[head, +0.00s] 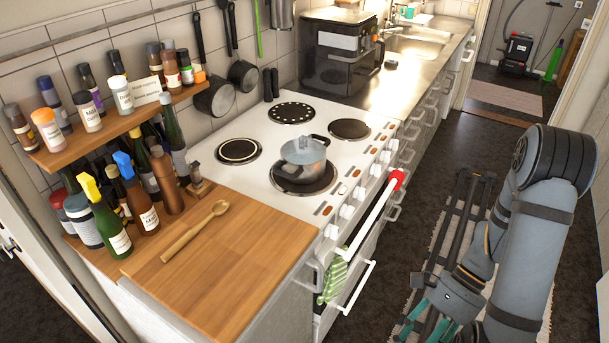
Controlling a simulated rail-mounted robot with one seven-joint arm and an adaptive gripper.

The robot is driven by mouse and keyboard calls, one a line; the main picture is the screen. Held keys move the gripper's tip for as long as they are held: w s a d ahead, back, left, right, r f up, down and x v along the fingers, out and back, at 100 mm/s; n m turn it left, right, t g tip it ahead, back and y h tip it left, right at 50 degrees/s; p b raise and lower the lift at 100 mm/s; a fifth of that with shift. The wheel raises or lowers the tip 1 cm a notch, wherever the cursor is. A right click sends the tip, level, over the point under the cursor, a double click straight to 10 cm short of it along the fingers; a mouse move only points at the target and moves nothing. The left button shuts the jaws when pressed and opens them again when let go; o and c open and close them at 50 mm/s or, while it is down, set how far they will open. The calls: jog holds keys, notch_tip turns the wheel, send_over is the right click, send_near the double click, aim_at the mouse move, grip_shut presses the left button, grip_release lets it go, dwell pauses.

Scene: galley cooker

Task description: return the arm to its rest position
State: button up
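My gripper (425,322) hangs low at the bottom of the head view, over the floor to the right of the cooker. Its teal fingers stand apart with nothing seen between them. The lower ends run close to the picture's bottom edge. My grey arm (535,215) is folded, with its elbow up at the right and the forearm bent down toward the gripper. The gripper is apart from the cooker front and its handles.
The white cooker (262,133) carries a pot (302,160). Its front has a rail with a red end (397,179) and a green striped towel (333,278). A wooden spoon (195,231) lies on the wooden counter (225,262). Bottles crowd the left shelves.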

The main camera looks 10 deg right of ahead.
jog(key=shift+s+a+r+y, duration=0.25)
jog(key=shift+s+a+y, duration=0.05)
jog(key=shift+a, duration=0.3)
